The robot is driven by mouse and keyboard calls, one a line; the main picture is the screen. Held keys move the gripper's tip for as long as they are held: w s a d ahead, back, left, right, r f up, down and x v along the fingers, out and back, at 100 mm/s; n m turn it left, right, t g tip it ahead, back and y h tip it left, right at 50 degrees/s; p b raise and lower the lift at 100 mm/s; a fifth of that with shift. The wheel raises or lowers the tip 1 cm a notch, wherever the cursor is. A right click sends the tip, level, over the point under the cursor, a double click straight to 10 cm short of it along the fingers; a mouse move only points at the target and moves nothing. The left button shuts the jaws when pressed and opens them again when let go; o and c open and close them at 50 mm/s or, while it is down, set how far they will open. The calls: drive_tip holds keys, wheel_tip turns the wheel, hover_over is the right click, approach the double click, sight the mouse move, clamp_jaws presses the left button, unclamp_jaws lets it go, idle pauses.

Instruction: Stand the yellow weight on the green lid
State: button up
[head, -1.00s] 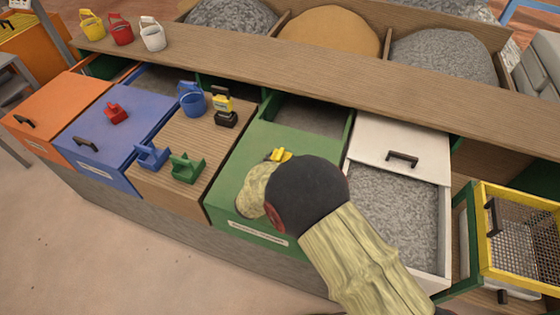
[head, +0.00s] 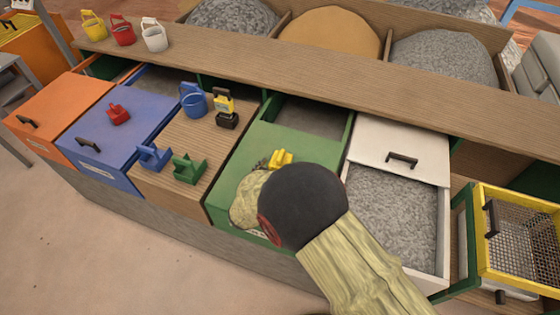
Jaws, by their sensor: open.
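The yellow weight (head: 280,159) stands on the green lid (head: 287,140), near its middle. Its handle block shows, but its lower front edge is close to my arm's outline. My arm comes in from the bottom right and covers the front right part of the lid. My gripper's fingers are hidden behind my own arm, so I cannot see their gap to the weight.
A red weight (head: 117,113) stands on the blue lid. A gravel bin (head: 395,215) lies open at right.

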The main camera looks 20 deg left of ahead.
drive_tip(key=p+v, duration=0.1)
drive_tip(key=v, duration=0.7)
drive_tip(key=shift+w, duration=0.1)
drive_tip(key=shift+w+d+r, duration=0.15)
drive_tip(key=shift+d+r, duration=0.05)
drive_tip(key=shift+d, duration=0.05)
drive_tip(key=w+d+r+m+g+h, duration=0.2)
drive_tip(key=w+d+r+m+h, duration=0.2)
drive_tip(key=d+r+m, duration=0.6)
drive_tip(key=s+d+r+m+g+h, duration=0.1)
drive_tip(key=s+d+r+m+g, duration=0.15)
drive_tip(key=d, duration=0.45)
drive_tip(key=s+d+r+m+g, duration=0.1)
drive_tip(key=d+r+m, duration=0.2)
drive_tip(key=d, duration=0.4)
drive_tip(key=s+d+r+m+g+h, duration=0.1)
drive_tip(key=s+d+r+m+g, duration=0.15)
drive_tip(key=d, duration=0.45)
drive_tip(key=s+d+r+m+y, duration=0.3)
drive_tip(key=s+r+m, duration=0.1)
drive_tip(key=s+m, duration=0.4)
drive_tip(key=s+d+r+m+y, duration=0.3)
drive_tip(key=s+r+m+y, duration=0.1)
drive_tip(key=s+m, duration=0.5)
drive_tip(key=shift+s+r, duration=0.4)
drive_tip(key=shift+r, duration=0.2)
